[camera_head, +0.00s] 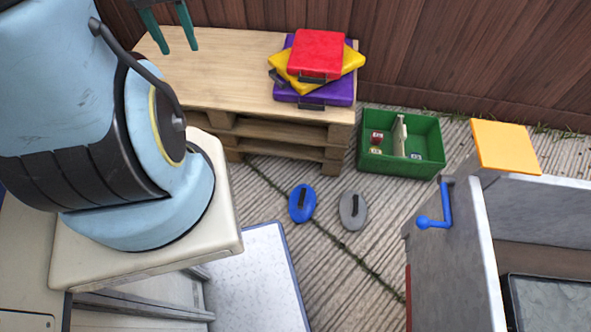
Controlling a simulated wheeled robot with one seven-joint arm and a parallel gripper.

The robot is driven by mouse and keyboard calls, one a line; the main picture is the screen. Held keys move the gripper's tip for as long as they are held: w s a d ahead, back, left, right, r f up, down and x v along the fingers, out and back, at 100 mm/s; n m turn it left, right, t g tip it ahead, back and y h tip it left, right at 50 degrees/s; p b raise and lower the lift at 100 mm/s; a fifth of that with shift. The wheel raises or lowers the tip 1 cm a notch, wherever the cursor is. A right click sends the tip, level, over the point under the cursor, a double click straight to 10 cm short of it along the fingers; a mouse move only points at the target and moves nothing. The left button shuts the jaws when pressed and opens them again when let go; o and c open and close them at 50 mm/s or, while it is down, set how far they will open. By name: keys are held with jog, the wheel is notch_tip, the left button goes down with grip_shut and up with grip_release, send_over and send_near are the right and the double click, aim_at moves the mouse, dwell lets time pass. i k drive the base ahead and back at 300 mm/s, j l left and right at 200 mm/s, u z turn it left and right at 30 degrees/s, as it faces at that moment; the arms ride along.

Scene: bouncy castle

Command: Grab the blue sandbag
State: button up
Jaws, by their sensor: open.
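The blue sandbag (302,204) is a small oval with a dark handle strip on top. It lies flat on the grey grooved ground, in front of the wooden pallet table. A grey bag of the same shape (353,211) lies just to its right, with a small gap between them. My gripper (166,18) shows at the top left edge, its two teal fingers apart and empty. It appears above the pallet table's left part, well up and left of the blue sandbag in the picture. Its upper part is cut off by the frame.
Red (318,53), yellow (347,64) and purple (344,92) cases are stacked on the pallet table (215,85). A green crate (432,168) holds small items. A grey metal box with a blue crank (446,208) stands at right. A brown wooden fence (455,55) runs behind.

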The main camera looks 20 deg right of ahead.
aim_at(302, 201)
jog(key=i+j, duration=0.5)
jog(key=i+j+z, duration=0.1)
jog(key=i+j, duration=0.4)
jog(key=j, duration=0.15)
jog(key=i+j+z, duration=0.1)
jog(key=z, duration=1.5)
